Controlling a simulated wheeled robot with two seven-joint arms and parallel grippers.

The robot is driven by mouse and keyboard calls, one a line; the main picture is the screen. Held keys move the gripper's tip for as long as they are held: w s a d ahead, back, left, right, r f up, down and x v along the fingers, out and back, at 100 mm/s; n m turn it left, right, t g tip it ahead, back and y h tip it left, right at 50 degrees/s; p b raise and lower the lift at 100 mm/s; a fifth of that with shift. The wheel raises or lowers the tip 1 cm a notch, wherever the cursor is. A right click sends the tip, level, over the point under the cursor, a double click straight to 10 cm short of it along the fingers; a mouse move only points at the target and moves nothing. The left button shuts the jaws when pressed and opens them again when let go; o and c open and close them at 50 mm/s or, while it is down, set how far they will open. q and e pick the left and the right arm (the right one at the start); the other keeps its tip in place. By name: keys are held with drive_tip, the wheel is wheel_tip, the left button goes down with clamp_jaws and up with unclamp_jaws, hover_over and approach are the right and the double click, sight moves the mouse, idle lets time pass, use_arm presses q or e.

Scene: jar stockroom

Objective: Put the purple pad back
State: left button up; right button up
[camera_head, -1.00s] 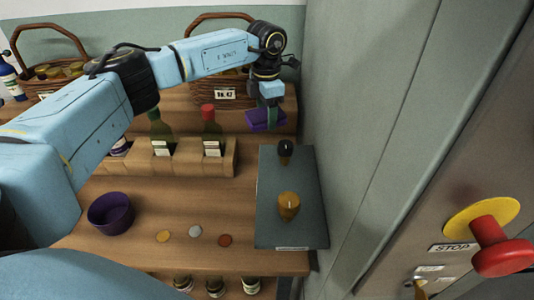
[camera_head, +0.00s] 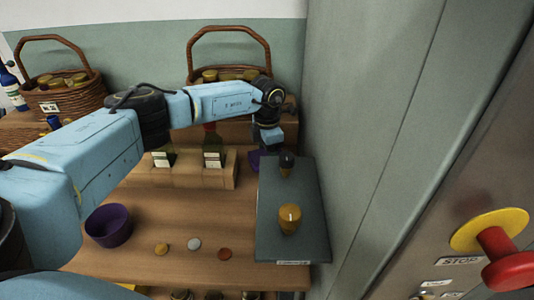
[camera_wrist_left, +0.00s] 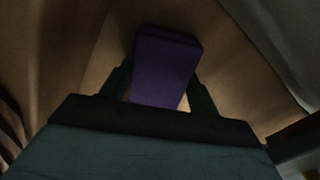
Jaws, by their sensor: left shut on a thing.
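The purple pad (camera_wrist_left: 165,68) is a thick block between the two fingers of my left gripper (camera_wrist_left: 160,85) in the left wrist view. The gripper is shut on it. In the head view my left gripper (camera_head: 266,148) is low behind the back left corner of the grey tray, and only a small part of the pad (camera_head: 254,159) shows beside it. My wrist hides the rest of the pad. I cannot tell whether the pad touches the surface below. My right gripper is not in view.
A grey tray (camera_head: 265,222) holds a dark-topped jar (camera_head: 286,164) and an amber jar (camera_head: 290,218). A wooden rack (camera_head: 190,176) with bottles stands to its left. A purple bowl (camera_head: 109,226) and three discs lie in front. Baskets stand behind; a grey wall closes the right side.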

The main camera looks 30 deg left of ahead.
sight(267, 154)
use_arm(q)
drive_tip(key=shift+f, duration=0.15)
drive_tip(key=o, duration=1)
drive_tip(key=shift+c, duration=0.2)
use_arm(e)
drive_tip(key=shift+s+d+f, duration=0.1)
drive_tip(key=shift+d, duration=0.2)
use_arm(q)
drive_tip(key=shift+r, duration=0.35)
wheel_tip(267, 154, up, 12)
drive_tip(key=p, duration=0.1)
drive_tip(key=shift+f, duration=0.15)
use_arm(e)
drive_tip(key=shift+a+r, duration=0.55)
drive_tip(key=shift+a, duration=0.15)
